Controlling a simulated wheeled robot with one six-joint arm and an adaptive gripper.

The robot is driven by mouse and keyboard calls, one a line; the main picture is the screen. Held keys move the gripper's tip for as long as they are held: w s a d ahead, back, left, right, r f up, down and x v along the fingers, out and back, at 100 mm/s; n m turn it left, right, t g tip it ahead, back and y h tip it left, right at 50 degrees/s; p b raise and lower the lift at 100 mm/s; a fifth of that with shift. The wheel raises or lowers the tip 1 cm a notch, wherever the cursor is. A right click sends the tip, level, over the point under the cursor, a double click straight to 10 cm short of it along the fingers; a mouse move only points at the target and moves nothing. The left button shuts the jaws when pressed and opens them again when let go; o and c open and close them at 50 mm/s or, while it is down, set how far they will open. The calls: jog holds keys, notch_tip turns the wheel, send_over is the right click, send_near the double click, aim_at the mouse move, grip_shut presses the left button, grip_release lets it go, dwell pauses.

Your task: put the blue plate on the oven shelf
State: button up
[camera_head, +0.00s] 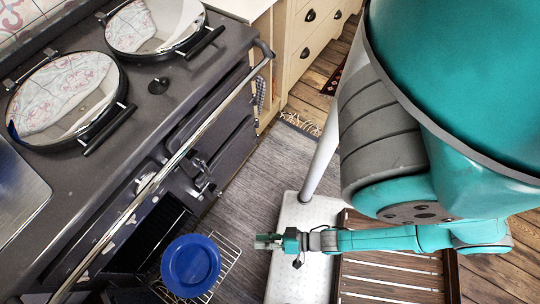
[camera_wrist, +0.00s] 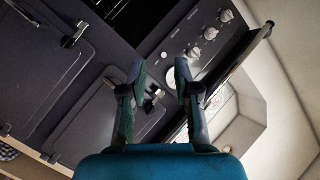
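The blue plate (camera_head: 190,265) is at the lower left of the head view, over the wire oven shelf (camera_head: 229,252). It appears to lie flat on the shelf, though the contact is hidden beneath it. The shelf sticks out from the open dark oven compartment (camera_head: 155,232). My gripper (camera_head: 268,241) is to the right of the plate and shelf, apart from both. In the wrist view my gripper (camera_wrist: 160,72) has its two fingers spread with nothing between them. The plate does not show in the wrist view.
The dark range cooker (camera_head: 150,105) fills the left, with two raised round lids (camera_head: 65,95) and a long front rail (camera_head: 150,190). A grey rug (camera_head: 245,200) covers the floor before it. Cream drawers (camera_head: 312,35) stand at the back. A wooden slatted rack (camera_head: 390,285) lies at lower right.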

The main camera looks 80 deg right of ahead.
notch_tip(320, 180, up, 30)
jog(key=s+d+n+h, duration=0.2)
jog(key=n, duration=0.5)
jog(key=shift+d+f+g, duration=0.15)
jog(key=shift+d+g, duration=0.1)
jog(key=shift+g, duration=0.15)
